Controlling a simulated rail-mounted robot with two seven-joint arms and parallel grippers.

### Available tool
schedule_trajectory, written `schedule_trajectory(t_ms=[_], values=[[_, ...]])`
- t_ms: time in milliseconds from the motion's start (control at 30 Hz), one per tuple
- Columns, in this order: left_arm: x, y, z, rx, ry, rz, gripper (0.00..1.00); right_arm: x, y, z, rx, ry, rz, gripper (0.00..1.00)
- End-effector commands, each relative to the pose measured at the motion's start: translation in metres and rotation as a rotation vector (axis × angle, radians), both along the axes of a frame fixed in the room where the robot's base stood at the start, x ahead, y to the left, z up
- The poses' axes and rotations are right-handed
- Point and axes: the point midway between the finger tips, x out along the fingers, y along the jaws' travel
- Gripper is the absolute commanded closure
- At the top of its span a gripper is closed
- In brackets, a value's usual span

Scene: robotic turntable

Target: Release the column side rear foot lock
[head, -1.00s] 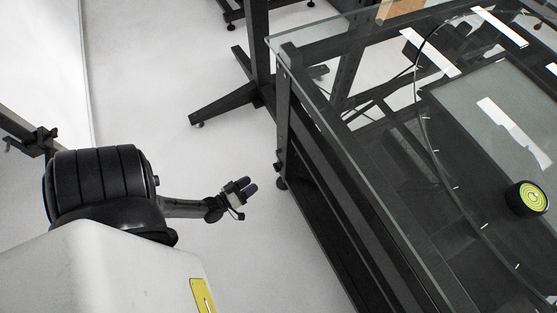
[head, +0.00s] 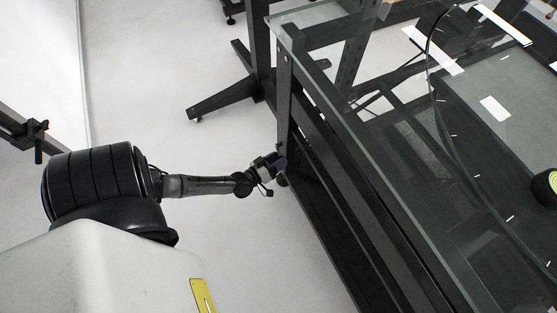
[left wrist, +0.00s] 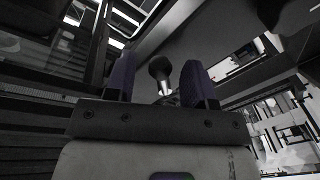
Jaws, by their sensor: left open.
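My left gripper (head: 277,160) is at the lower end of the near corner leg (head: 284,110) of the glass-topped table. In the left wrist view its two dark purple fingers (left wrist: 158,82) stand apart. A round black knob on a short silver stem (left wrist: 160,70), which looks like a lock lever, shows in the gap between them. I cannot tell whether the fingers touch it. In the head view the gripper hides the knob, and only part of the dark foot (head: 282,182) shows below the leg. My right gripper is in neither view.
The glass table top (head: 330,95) overhangs the black frame (head: 350,200) to the right of my gripper. A black stand with a splayed foot (head: 222,97) is farther back. The pale floor (head: 190,145) is clear around my forearm.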

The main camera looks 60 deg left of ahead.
Motion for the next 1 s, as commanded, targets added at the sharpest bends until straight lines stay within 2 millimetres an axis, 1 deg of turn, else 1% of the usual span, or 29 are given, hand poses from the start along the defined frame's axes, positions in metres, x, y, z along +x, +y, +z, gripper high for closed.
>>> schedule_trajectory(t_ms=[133, 433, 933, 1000], values=[[0.0049, 0.001, -0.0001, 0.0, 0.0, 0.0, 0.51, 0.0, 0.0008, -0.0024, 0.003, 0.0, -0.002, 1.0], [0.0055, 0.001, 0.0002, 0.0, 0.0, 0.0, 0.52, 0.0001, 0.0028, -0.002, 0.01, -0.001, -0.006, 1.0], [0.0053, 0.0008, 0.0, 0.0, 0.001, -0.001, 0.99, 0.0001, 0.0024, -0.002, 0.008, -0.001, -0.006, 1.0], [0.0053, 0.0007, 0.0007, -0.004, 0.001, 0.0, 1.0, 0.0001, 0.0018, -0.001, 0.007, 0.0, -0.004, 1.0]])
